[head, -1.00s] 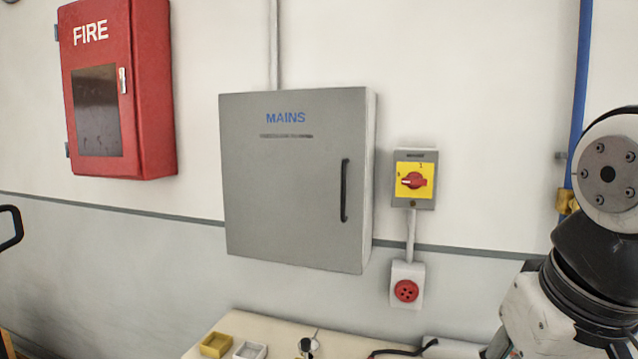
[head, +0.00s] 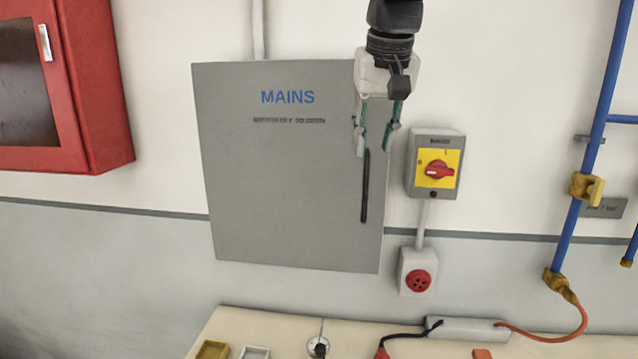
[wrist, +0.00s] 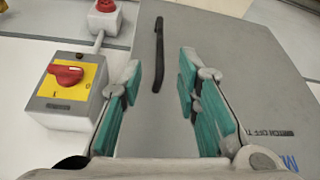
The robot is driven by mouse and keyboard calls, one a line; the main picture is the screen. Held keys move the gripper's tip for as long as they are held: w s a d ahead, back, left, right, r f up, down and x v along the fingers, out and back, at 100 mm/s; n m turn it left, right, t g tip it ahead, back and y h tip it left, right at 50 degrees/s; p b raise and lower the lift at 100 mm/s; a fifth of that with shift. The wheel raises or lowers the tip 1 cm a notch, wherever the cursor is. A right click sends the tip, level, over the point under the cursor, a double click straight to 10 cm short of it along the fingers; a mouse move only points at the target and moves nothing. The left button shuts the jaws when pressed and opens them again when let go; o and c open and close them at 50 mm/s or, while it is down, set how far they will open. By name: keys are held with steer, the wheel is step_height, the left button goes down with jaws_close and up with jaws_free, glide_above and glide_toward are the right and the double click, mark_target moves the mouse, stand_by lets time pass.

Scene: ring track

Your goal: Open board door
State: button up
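The grey board door (head: 285,190), marked MAINS, is closed on the wall in the head view. Its black vertical bar handle (head: 365,186) is near the door's right edge. My gripper (head: 375,150) is open and empty, pointing down in front of the door at the handle's upper end. In the wrist view the door (wrist: 235,60) fills the right side. The handle (wrist: 158,55) shows beyond and between the two green-padded fingers (wrist: 160,100), apart from them.
A red fire cabinet (head: 75,90) hangs at left. A bench (head: 260,325) with trays and cables lies below. A blue pipe (head: 600,120) runs at right.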

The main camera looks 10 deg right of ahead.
mark_target(367, 183)
steer(key=p+x, duration=0.1)
steer(key=x, duration=1.1)
steer(key=shift+s, duration=0.1)
steer(key=shift+c, duration=0.6)
jaws_close()
